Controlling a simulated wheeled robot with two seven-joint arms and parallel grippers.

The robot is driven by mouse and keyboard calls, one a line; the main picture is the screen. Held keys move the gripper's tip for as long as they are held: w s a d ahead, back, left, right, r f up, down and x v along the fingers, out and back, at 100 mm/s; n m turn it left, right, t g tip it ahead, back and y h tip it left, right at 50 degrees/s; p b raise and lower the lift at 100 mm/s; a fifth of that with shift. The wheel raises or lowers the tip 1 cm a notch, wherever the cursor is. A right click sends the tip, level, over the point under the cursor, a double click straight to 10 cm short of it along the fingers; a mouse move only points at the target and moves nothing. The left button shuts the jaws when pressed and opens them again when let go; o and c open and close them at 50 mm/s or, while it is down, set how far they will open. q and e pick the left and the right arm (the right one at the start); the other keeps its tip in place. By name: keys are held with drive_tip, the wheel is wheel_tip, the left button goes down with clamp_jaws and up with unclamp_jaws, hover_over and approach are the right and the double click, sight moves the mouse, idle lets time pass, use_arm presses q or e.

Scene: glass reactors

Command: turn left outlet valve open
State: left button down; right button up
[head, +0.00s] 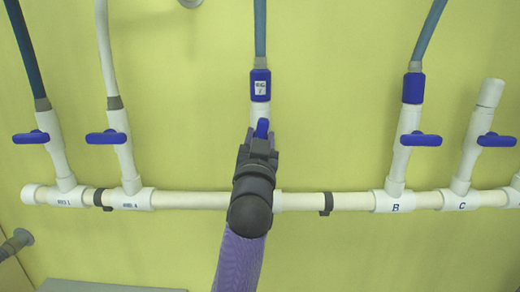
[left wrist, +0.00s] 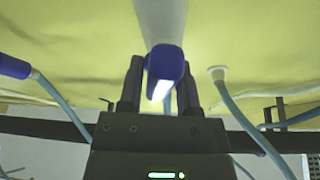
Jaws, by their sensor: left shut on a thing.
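My left gripper (head: 262,143) is at the middle white branch pipe, shut on a blue valve handle (head: 263,128). In the head view the handle's visible end lies roughly along its pipe; the rest is hidden behind the gripper. In the left wrist view the blue handle (left wrist: 165,62) is between the two dark fingers of my left gripper (left wrist: 160,88), with the white pipe behind it. The middle pipe has a blue collar (head: 260,84) with a small label above the handle. My right gripper is not in view.
A white horizontal pipe (head: 348,201) runs along the yellow wall. Other blue handles sit crosswise on branches at far left (head: 30,137), left (head: 107,137), right (head: 417,139) and far right (head: 496,140). Hoses rise from several branches. Wall space beside the middle branch is clear.

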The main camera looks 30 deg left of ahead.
use_arm(q)
drive_tip(key=shift+f+n+y+b, duration=0.1)
drive_tip(key=shift+n+y+b, duration=0.25)
drive_tip(key=shift+n, duration=0.45)
drive_tip(key=shift+n+g, duration=0.3)
drive_tip(key=shift+c, duration=2.2)
unclamp_jaws()
